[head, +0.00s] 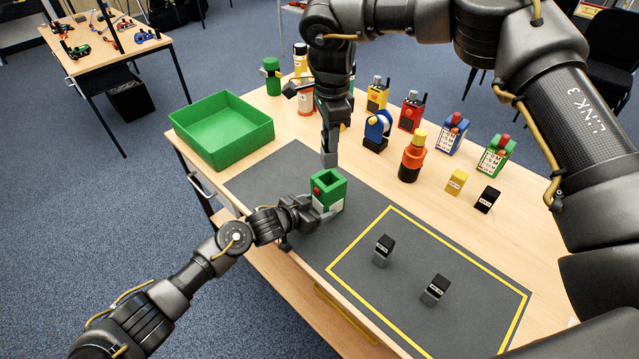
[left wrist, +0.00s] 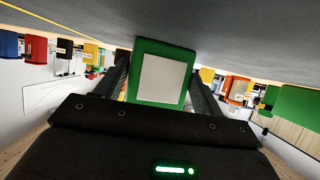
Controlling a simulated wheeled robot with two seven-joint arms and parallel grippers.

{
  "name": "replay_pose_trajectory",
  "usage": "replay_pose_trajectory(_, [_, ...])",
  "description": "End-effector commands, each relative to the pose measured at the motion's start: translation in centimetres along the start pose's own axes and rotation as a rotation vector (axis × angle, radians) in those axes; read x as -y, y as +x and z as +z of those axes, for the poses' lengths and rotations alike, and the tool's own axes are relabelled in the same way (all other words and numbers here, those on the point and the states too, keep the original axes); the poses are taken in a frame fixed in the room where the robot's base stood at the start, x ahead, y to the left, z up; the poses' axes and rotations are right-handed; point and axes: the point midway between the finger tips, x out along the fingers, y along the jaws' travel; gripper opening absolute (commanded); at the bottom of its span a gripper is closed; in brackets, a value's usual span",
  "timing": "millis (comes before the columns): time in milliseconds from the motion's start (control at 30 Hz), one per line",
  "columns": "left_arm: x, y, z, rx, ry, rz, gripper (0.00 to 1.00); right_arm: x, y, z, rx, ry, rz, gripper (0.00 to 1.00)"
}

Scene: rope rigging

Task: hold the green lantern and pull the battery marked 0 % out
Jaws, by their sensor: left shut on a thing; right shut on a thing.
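The green lantern (head: 328,190) stands upright at the left part of the dark mat, its top open and its socket looking empty. My left gripper (head: 318,207) is shut on its lower body from the left. In the left wrist view the lantern (left wrist: 162,80) sits between the fingers, a pale panel facing the camera. My right gripper (head: 329,140) points down above the lantern, shut on a battery whose grey lower end (head: 328,159) shows below the fingers. This battery looks clear of the lantern. Its marking is hidden. Two dark batteries (head: 383,250) (head: 434,290) stand inside the yellow outline.
A green tray (head: 222,150) stands at the table's left. A yellow battery (head: 456,181), a black one (head: 487,199), an orange-and-black lamp (head: 412,160), radios and other devices stand along the back and right. The mat between the lantern and the yellow outline (head: 357,243) is clear.

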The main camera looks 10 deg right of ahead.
Motion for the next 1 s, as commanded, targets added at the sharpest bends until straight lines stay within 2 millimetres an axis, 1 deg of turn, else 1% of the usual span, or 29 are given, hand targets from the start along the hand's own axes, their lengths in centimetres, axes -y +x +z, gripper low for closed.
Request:
replay_pose_trajectory(100, [0.0, 0.0, -0.1, -0.002, 0.0, 0.0, 0.41, 0.0, 0.0, 0.0, 0.0, 0.0, -0.001, 0.0])
replay_pose_trajectory(133, [0.0, 0.0, -0.1, -0.002, 0.0, 0.0, 0.7, 0.0, 0.0, 0.0, 0.0, 0.0, -0.001, 0.0])
replay_pose_trajectory(300, [0.0, 0.0, -0.1, -0.002, 0.0, 0.0, 0.92, 0.0, 0.0, 0.0, 0.0, 0.0, -0.001, 0.0])
replay_pose_trajectory(333, [0.0, 0.0, -0.1, -0.002, 0.0, 0.0, 0.94, 0.0, 0.0, 0.0, 0.0, 0.0, -0.001, 0.0])
replay_pose_trajectory(600, [0.0, -0.1, -0.1, -0.001, 0.0, 0.0, 0.94, 0.0, -0.1, 0.0, 0.0, 0.0, -0.001, 0.0])
replay_pose_trajectory(1000, [0.0, -2.4, -0.4, -0.001, -0.001, 0.0, 0.94, 0.0, -2.8, 0.0, 0.0, -0.001, -0.001, 0.0])
